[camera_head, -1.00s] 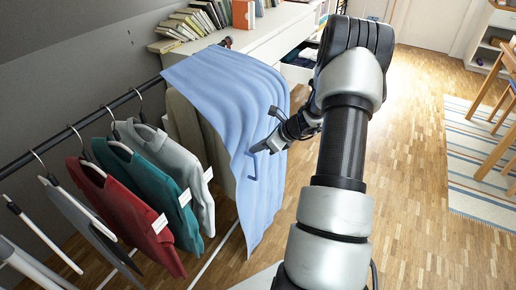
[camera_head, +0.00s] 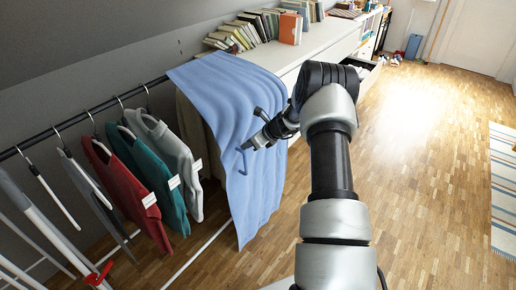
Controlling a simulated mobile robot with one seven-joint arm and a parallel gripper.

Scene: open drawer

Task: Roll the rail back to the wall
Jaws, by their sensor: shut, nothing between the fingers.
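The clothes rail shows as a dark top bar (camera_head: 68,122) along the grey wall at the left, with a white lower bar (camera_head: 196,254) near the floor. A grey sweater (camera_head: 168,146), a teal sweater (camera_head: 150,180) and a red sweater (camera_head: 122,190) hang from it, with bare hangers to their left. A blue cloth (camera_head: 240,115) is draped over its right end and hides that end. My gripper (camera_head: 252,138) is in front of the blue cloth, its fingers shut and empty. I cannot tell whether it touches the cloth.
A long white cabinet (camera_head: 290,48) stands behind the rail, with books (camera_head: 250,27) on top and an open drawer (camera_head: 362,68). A red object (camera_head: 98,276) is at the lower left. A striped rug (camera_head: 503,180) lies at the right. The wooden floor (camera_head: 430,170) between is clear.

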